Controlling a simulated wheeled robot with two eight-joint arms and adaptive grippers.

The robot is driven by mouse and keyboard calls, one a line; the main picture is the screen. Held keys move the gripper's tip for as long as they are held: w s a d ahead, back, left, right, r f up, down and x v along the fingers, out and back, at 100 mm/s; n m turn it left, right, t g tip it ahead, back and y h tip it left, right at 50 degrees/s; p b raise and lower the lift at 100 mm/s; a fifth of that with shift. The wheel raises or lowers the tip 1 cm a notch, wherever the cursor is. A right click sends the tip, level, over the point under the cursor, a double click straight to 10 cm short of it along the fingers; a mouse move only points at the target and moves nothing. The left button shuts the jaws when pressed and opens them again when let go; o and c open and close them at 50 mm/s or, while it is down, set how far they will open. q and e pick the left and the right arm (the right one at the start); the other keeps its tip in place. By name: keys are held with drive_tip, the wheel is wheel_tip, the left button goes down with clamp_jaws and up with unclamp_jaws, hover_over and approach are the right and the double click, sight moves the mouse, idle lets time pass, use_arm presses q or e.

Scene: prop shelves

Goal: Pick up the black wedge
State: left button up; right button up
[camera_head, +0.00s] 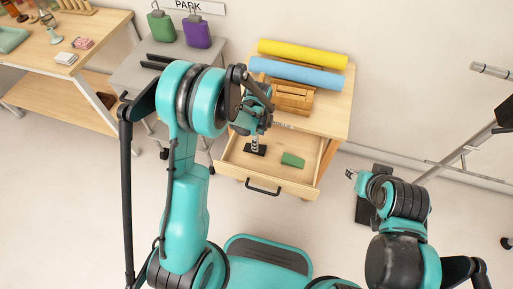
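The black wedge (249,149) looks like a small dark block on the floor of the open drawer (237,172), at its left side. My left gripper (254,139) reaches down into the drawer, right at the dark block. Its fingertips are too small to tell whether they are open or closed on it. My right gripper (351,175) is right of the drawer, away from the wedge, with its finger state unclear.
A green wedge (292,160) lies in the drawer to the right. Yellow (302,53) and blue (297,73) rolls and wooden blocks (292,97) rest on the cabinet top. The drawer's front has a black handle (263,188). A metal frame (465,150) stands at right.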

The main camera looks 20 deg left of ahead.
use_arm(q)
drive_tip(key=f+b, duration=0.1)
drive_tip(key=f, duration=0.2)
drive_tip(key=f+b, duration=0.1)
drive_tip(key=f, duration=0.1)
drive_tip(key=shift+s+a+f+b, duration=0.1)
drive_tip(key=shift+s+f+b, duration=0.1)
drive_tip(key=shift+f+b, duration=0.15)
drive_tip(key=shift+r, duration=0.1)
drive_tip(key=shift+c, duration=0.3)
drive_tip(key=c, duration=1.2)
